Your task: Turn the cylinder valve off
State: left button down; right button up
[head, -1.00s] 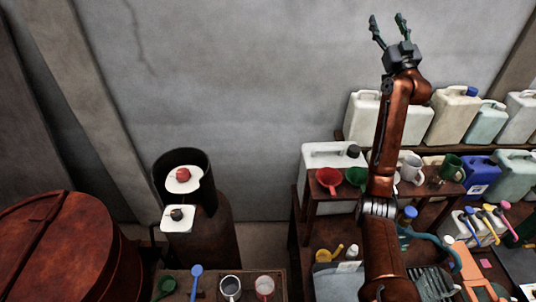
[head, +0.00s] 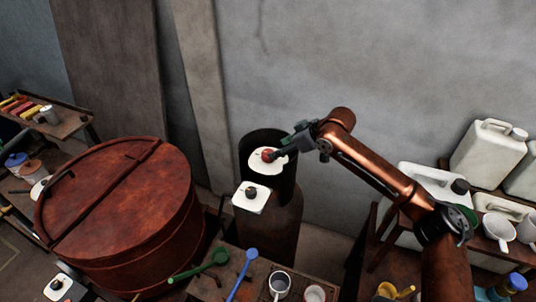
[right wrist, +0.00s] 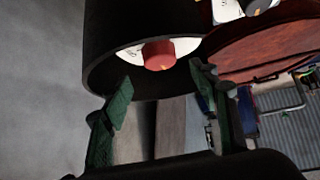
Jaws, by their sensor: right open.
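The gas cylinder (head: 270,232) stands upright against the wall, with a dark open collar (head: 264,139) at its top. Inside the collar a red valve knob (head: 268,155) sits on a white labelled plate (head: 257,165). My right gripper (head: 281,152) is at the collar, by the red knob, and partly covers it in the head view. In the right wrist view the open fingers (right wrist: 160,90) stand apart, with the red knob (right wrist: 159,54) beyond the gap between them. Nothing is held. My left gripper is not in view.
A white plate with a black knob (head: 251,192) is in front of the collar. A large rusty lidded vat (head: 120,215) stands left. A low table holds a green ladle (head: 205,266), a blue ladle (head: 243,272) and mugs (head: 279,285). White jugs (head: 487,152) stand right.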

aim_at(268, 152)
jog(key=x, duration=0.8)
jog(key=shift+s, duration=0.1)
jog(key=shift+c, duration=0.3)
jog(key=shift+r, duration=0.1)
jog(key=c, duration=1.1)
